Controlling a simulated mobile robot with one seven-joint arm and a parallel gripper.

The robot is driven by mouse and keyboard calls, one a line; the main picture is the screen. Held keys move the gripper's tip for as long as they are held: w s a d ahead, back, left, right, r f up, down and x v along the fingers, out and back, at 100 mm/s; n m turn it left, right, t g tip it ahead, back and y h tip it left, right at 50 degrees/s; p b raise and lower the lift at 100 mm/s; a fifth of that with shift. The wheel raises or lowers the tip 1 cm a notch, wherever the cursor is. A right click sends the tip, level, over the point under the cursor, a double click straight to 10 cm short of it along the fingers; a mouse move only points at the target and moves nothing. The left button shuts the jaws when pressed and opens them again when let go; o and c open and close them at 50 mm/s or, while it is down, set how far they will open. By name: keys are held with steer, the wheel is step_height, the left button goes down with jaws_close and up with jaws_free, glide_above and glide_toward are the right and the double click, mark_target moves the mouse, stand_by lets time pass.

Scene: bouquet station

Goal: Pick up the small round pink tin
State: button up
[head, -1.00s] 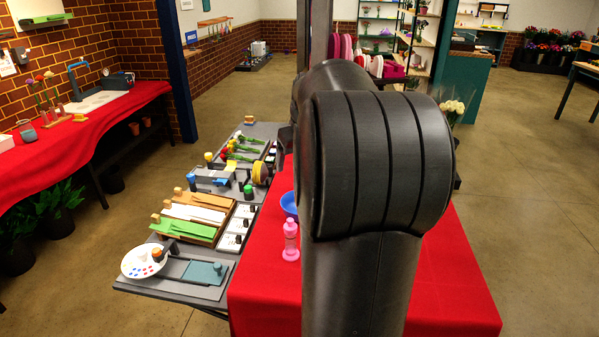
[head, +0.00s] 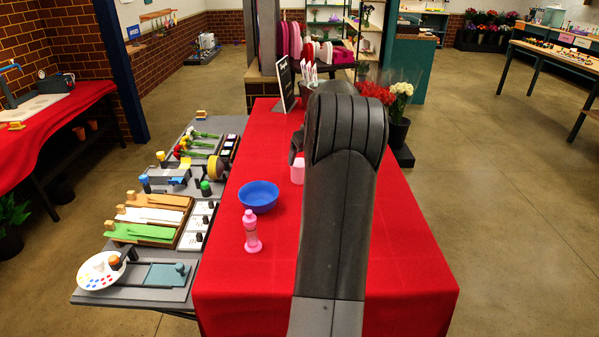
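A small pink tin (head: 297,172) shows on the red table, just left of my arm; its right side may be hidden behind the arm. A dark part at the end of my arm, which looks like part of my gripper (head: 296,146), shows just above and behind the tin. My forearm hides its fingers. I cannot tell whether they are open, shut or touching the tin.
A blue bowl (head: 258,197) and a pink bottle (head: 251,232) stand on the red table (head: 410,270), left of my arm. A dark sign (head: 286,84) and red flowers (head: 376,93) are at the far end. A grey workbench (head: 160,256) with tools adjoins the left side. The table's right front is clear.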

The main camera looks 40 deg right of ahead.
mark_target(300, 163)
steer(key=x, duration=0.4)
steer(key=a+x, duration=0.1)
steer(key=x, duration=0.1)
steer(key=shift+f, duration=0.1)
steer(key=c, duration=1.1)
